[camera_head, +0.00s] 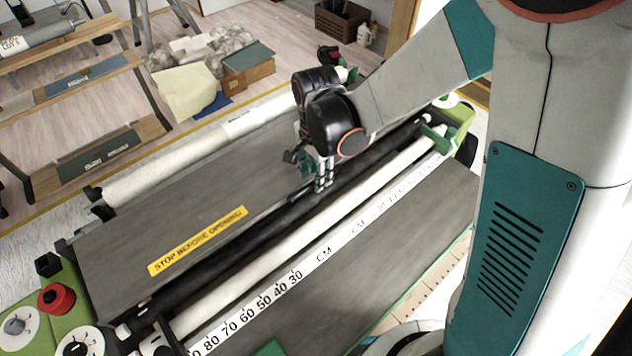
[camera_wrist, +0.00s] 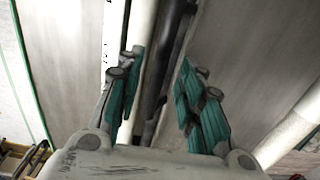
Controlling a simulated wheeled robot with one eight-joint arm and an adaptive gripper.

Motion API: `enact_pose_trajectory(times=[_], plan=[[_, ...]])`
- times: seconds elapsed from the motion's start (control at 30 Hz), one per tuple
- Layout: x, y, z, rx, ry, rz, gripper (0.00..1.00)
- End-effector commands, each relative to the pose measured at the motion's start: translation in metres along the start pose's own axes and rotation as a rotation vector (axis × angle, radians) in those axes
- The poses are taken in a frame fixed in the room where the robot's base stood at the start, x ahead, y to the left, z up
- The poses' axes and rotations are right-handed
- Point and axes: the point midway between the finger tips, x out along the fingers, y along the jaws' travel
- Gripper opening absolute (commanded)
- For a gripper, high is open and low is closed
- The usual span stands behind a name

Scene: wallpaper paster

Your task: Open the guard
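The guard (camera_head: 185,205) is a flat grey panel on the machine, with a yellow label (camera_head: 198,240) reading "STOP BEFORE OPENING". A black bar (camera_head: 240,232) runs along its near edge, and it appears closed. My gripper (camera_head: 322,186) hangs over the middle of this bar, pointing down. In the wrist view my gripper (camera_wrist: 162,60) has its teal fingers spread apart, with the black bar (camera_wrist: 168,45) and part of a white roller (camera_wrist: 144,30) showing between them. I cannot tell whether the fingers touch the bar. Part of the guard's far side is behind my arm.
A white roller (camera_head: 250,262) and a centimetre scale (camera_head: 262,304) lie in front of the bar. A red button (camera_head: 56,298) and dials (camera_head: 75,345) are on the green left end. A paper roll (camera_head: 190,152) lies behind the guard. Shelves (camera_head: 90,100) stand at far left.

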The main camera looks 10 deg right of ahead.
Motion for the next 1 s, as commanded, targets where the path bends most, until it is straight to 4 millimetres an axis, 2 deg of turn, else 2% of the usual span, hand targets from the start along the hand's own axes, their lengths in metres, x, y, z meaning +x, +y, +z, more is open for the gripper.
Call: enact_pose_trajectory(times=[0.03,0.13,0.47,0.5,0.63,0.67,1.0], plan=[[0.0071,0.0000,0.0000,0.000,0.000,0.000,0.35],[0.0120,0.0002,0.0000,0.000,0.000,0.000,0.35],[0.0134,0.0002,0.0001,0.000,0.000,0.000,0.35],[0.0133,0.0002,0.0001,0.000,0.000,0.000,0.32],[0.0133,0.0002,0.0000,0.000,0.000,0.000,0.03],[0.0133,0.0002,0.0000,0.000,0.000,0.000,0.00],[0.0072,-0.0012,0.0000,0.000,0.000,0.000,0.00]])
